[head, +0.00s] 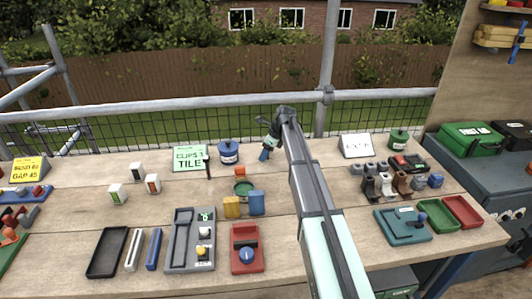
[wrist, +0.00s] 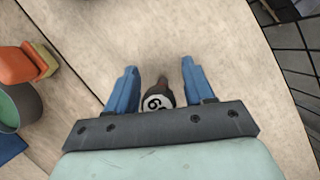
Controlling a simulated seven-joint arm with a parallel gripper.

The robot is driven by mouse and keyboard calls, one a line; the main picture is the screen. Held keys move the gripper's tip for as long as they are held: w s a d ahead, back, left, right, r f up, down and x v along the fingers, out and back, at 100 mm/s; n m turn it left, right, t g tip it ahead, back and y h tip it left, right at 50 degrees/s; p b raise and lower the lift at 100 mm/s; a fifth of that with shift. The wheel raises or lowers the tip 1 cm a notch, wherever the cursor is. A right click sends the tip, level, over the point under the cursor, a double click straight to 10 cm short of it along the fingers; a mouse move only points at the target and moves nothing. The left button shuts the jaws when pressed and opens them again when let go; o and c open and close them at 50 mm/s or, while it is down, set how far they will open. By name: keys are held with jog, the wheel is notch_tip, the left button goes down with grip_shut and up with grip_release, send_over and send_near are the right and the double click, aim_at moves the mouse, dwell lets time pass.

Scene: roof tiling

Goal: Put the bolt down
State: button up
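My gripper (head: 265,152) is low over the back middle of the table, to the right of the green sign, with its blue fingers pointing down. In the wrist view its two fingers (wrist: 158,85) are apart. Between them is a dark brown bolt (wrist: 166,88) with a pale, numbered round end, partly hidden by the gripper's crossbar. A gap shows between it and the right finger; it is close to the left finger. Whether it touches the table is unclear. I cannot make out the bolt in the head view.
Left of my gripper are a green "CLIPS 1 TILE" sign (head: 189,158) and a blue pot (head: 228,151). A white sign (head: 356,146) stands to the right. Bare wood surrounds the fingers.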

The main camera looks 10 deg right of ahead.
jog(key=v, duration=1.2)
jog(key=shift+r, duration=0.15)
